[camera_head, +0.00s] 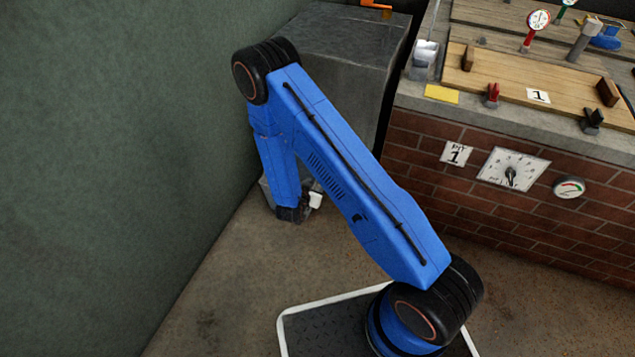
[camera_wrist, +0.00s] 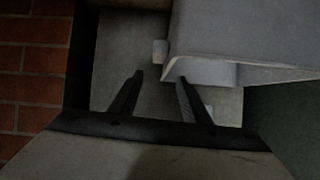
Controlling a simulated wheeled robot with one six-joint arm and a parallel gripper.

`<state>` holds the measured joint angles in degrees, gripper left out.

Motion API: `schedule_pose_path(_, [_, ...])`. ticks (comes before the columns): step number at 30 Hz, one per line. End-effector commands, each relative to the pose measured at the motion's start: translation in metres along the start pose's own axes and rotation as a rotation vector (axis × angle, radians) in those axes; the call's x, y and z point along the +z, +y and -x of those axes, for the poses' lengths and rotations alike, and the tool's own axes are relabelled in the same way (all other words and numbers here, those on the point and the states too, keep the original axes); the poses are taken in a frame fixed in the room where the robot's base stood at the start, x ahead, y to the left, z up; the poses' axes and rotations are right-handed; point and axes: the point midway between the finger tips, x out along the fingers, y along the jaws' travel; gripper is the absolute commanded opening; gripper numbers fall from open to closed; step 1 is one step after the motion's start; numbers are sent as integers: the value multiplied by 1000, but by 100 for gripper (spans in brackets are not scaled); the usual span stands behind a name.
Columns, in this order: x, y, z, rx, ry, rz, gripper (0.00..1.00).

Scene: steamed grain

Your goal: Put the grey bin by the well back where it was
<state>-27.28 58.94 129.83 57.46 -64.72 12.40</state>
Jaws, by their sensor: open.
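A pale grey box-like thing, which looks like the grey bin (camera_wrist: 240,35), fills the upper right of the wrist view, with a small tab on its left side. In the head view only a bit of grey (camera_head: 267,194) and a white piece (camera_head: 315,201) show around the lower end of my arm, on the floor. My gripper (camera_wrist: 160,77) is open, with its two dark fingers apart and nothing seen between them. The right fingertip is close to the grey thing's lower edge; I cannot tell whether they touch. My arm hides most of this spot in the head view.
A brick-sided bench (camera_head: 490,200) marked 1 stands to the right, with dials and a wooden board on top. A tall dark grey block (camera_head: 350,50) stands behind my arm. A green wall (camera_head: 110,150) closes the left. Bare floor (camera_head: 225,300) lies in front.

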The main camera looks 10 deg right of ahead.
Motion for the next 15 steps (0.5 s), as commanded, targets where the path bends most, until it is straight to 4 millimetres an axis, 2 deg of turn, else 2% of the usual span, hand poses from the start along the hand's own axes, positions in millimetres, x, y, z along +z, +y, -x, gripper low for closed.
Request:
schedule_pose_path(1, [0,-2,11,-4,0,1,43])
schedule_pose_path(6, [0,-1,39,-2,0,0,43])
schedule_pose_path(15, [0,0,59,0,0,0,43])
